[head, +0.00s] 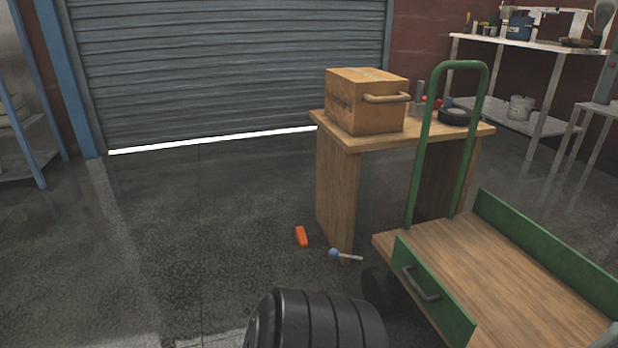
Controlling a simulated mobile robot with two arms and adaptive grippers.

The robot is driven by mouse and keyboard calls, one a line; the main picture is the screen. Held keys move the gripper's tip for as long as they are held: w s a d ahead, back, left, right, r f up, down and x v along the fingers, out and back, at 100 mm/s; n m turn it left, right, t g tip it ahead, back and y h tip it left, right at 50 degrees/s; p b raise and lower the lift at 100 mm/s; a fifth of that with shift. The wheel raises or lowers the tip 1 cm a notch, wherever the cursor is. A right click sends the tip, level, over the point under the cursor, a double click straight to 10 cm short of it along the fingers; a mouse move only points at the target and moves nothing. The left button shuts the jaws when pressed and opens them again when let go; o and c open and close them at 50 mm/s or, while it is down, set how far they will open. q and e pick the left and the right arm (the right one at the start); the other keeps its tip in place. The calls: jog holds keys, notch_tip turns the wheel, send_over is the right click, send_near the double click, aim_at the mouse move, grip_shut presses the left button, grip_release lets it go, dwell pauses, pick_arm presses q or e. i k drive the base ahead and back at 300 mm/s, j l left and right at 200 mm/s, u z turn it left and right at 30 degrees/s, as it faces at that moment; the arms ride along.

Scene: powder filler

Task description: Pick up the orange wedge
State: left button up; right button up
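The orange wedge (301,237) lies on the dark floor, left of the wooden table's near leg. It is small and stands apart from the objects around it. Neither of my grippers shows in the head view, so I cannot see whether they are open or shut.
A green cart (500,270) stands at right, and a black ribbed object (318,322) is at the bottom. Floor (190,230) toward the shutter (230,70) is clear.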

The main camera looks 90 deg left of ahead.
aim_at(300, 237)
jog(key=u, duration=2.85)
